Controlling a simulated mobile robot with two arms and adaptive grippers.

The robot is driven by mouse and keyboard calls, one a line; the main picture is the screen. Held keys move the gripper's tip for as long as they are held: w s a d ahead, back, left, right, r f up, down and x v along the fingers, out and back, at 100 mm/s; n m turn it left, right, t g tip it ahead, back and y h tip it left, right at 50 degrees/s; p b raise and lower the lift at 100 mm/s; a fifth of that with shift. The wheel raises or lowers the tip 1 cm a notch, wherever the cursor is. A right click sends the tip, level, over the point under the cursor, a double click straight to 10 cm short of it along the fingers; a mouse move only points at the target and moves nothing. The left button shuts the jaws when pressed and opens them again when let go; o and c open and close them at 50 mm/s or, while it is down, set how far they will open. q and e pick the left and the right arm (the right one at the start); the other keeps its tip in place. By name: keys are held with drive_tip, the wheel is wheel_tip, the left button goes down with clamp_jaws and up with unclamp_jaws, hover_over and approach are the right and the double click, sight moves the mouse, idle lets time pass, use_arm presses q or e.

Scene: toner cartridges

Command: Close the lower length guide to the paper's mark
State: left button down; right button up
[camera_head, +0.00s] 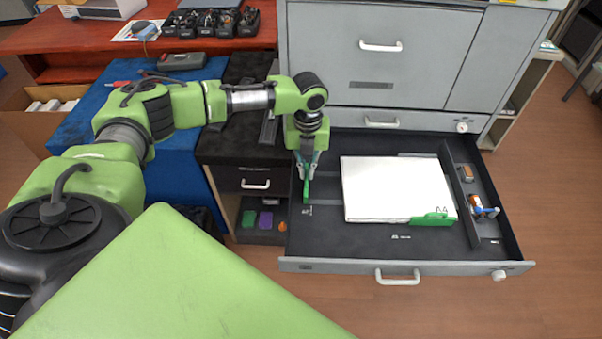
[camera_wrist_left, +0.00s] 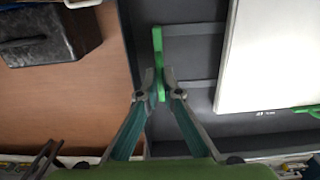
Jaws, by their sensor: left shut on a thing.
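An open paper drawer (camera_head: 350,240) holds a white paper stack (camera_head: 395,190), which also shows at the right of the left wrist view (camera_wrist_left: 275,55). A green guide marked A4 (camera_head: 433,219) stands at the stack's near right edge. A second green guide (camera_head: 306,190) is upright in the drawer's left part, apart from the stack by a dark gap; it shows in the left wrist view (camera_wrist_left: 158,45). My left gripper (camera_wrist_left: 157,88) is shut on this left guide, with a fingertip on each side. My right gripper is not in view.
A side tray (camera_head: 470,200) with small items runs along the drawer's right. The drawer's front wall (camera_head: 340,267) has a handle. A dark cabinet (camera_head: 240,170) stands left of the drawer. Bare dark floor shows between the left guide and the stack.

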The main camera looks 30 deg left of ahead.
use_arm(q)
drive_tip(key=shift+w+d, duration=0.5)
drive_tip(key=shift+d, duration=0.35)
drive_tip(key=shift+w+d, duration=0.45)
drive_tip(key=shift+d, duration=0.35)
drive_tip(key=shift+w+d, duration=0.65)
drive_tip(key=shift+d, duration=0.35)
drive_tip(key=shift+w+d, duration=0.6)
drive_tip(key=shift+d, duration=0.35)
drive_tip(key=shift+w+d+b, duration=0.15)
drive_tip(key=shift+w+d, duration=0.25)
drive_tip(key=shift+d, duration=0.3)
drive_tip(key=shift+w+d+b, duration=0.1)
drive_tip(key=shift+w+d, duration=0.3)
drive_tip(key=shift+d, duration=0.25)
drive_tip(key=shift+w+d+b, duration=0.15)
drive_tip(key=shift+w+d, duration=0.25)
drive_tip(key=shift+d, duration=0.3)
drive_tip(key=c, duration=2.4)
unclamp_jaws()
drive_tip(key=shift+w, duration=0.1)
drive_tip(key=shift+o, duration=0.2)
wheel_tip(320, 180, up, 7)
drive_tip(key=p, duration=0.7)
